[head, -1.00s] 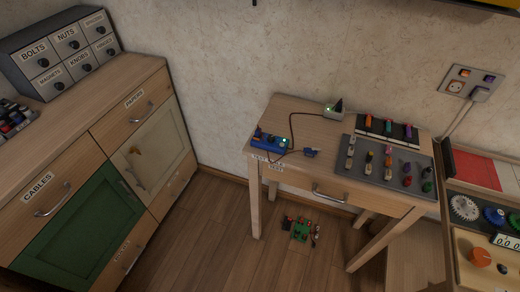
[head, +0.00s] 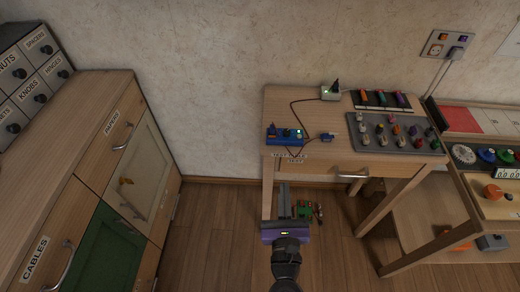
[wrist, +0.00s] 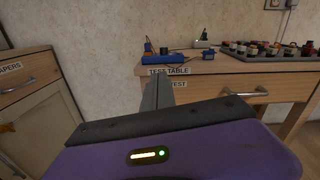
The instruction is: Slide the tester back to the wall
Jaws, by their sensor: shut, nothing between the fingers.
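My gripper (head: 283,187) is shut and empty, in front of the table's front edge and apart from the tester. Its grey fingers (wrist: 158,78) point toward the table.
A grey tray with several coloured pieces (head: 385,132) covers the right of the table. A drawer with a handle (head: 352,173) is in the table's front. A green item (head: 305,209) lies on the floor below. A wooden cabinet (head: 90,125) stands left. Bare tabletop lies behind the tester.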

